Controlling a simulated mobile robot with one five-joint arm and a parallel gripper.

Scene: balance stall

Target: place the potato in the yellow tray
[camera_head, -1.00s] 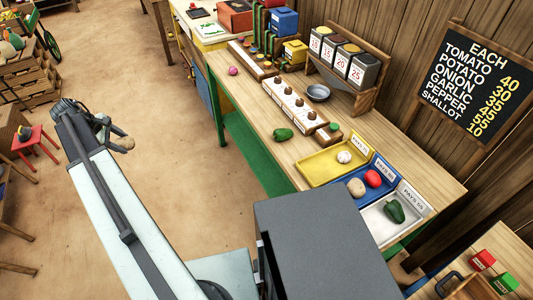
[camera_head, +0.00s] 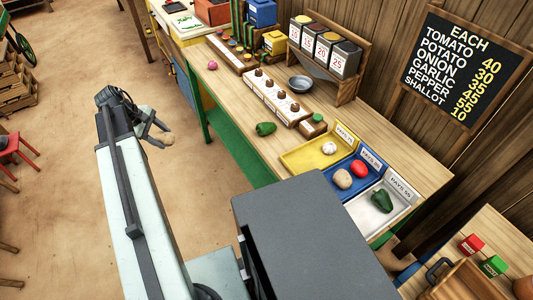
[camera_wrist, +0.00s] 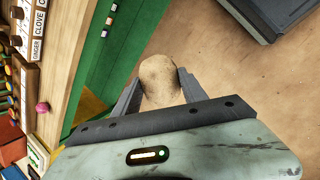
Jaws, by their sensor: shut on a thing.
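My gripper (camera_head: 163,134) is shut on a tan potato (camera_head: 167,138) and holds it above the floor, left of the wooden counter and apart from it. In the wrist view the potato (camera_wrist: 160,80) sits between the two fingers. The yellow tray (camera_head: 300,160) stands on the counter at the front left of a row of three trays and holds a white garlic bulb (camera_head: 329,148). The blue tray (camera_head: 349,197) beside it holds another potato-like tan item (camera_head: 342,179) and a red tomato (camera_head: 359,169).
A white tray (camera_head: 365,222) holds a green pepper (camera_head: 381,201). Another green pepper (camera_head: 265,129) lies on the counter near its front edge. A wooden block rack (camera_head: 280,99) and a grey bowl (camera_head: 300,84) stand behind it. Open floor lies left of the counter.

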